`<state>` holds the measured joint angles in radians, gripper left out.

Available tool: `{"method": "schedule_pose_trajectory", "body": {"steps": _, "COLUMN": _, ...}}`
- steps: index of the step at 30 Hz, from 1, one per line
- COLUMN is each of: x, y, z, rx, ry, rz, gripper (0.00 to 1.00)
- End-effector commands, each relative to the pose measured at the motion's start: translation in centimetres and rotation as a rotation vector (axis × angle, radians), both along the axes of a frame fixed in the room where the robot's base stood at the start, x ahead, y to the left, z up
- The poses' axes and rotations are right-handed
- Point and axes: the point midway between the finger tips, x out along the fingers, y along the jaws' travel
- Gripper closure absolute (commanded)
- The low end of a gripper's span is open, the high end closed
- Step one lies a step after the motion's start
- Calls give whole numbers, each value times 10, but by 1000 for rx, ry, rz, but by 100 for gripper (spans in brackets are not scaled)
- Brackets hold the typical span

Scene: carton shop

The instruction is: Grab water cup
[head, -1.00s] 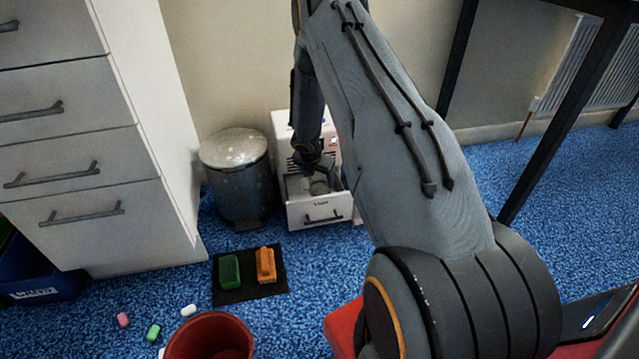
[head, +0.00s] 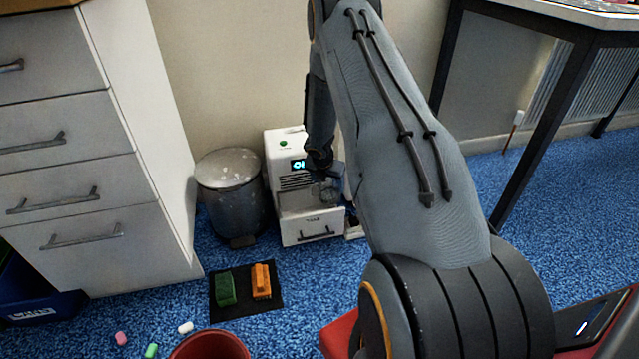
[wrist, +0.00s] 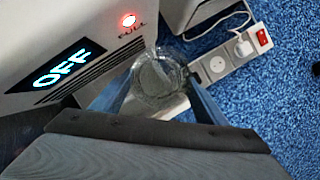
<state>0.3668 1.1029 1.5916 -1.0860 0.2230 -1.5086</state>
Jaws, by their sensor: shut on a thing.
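The water cup (head: 330,191) is a clear, greyish vessel. In the wrist view the cup (wrist: 158,80) sits between the two blue-grey fingers, and I look down toward its round rim. My gripper (head: 328,177) is shut on the cup and holds it in front of the white machine (head: 284,141), over its lower drawer (head: 312,227). In the wrist view the machine (wrist: 25,35) shows a lit OFF display and a red light marked FULL. How far the drawer stands open is hard to tell, as the arm and cup partly cover it.
A grey pedal bin (head: 233,200) stands left of the machine, beside white drawers (head: 90,190). A black mat (head: 246,300) with green and orange blocks lies in front. A red bucket (head: 208,346) is nearer. A power strip (wrist: 215,65) with a plug lies beside the machine.

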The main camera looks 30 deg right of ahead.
Motion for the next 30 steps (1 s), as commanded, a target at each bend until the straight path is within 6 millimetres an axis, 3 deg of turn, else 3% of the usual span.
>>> {"method": "schedule_pose_trajectory", "body": {"steps": 18, "x": -35, "y": -68, "z": 2, "rx": -1, "ry": -1, "rz": -1, "gripper": 61}}
{"method": "schedule_pose_trajectory", "body": {"steps": 30, "x": -48, "y": -93, "z": 1, "rx": 0, "ry": -1, "rz": 0, "gripper": 61}}
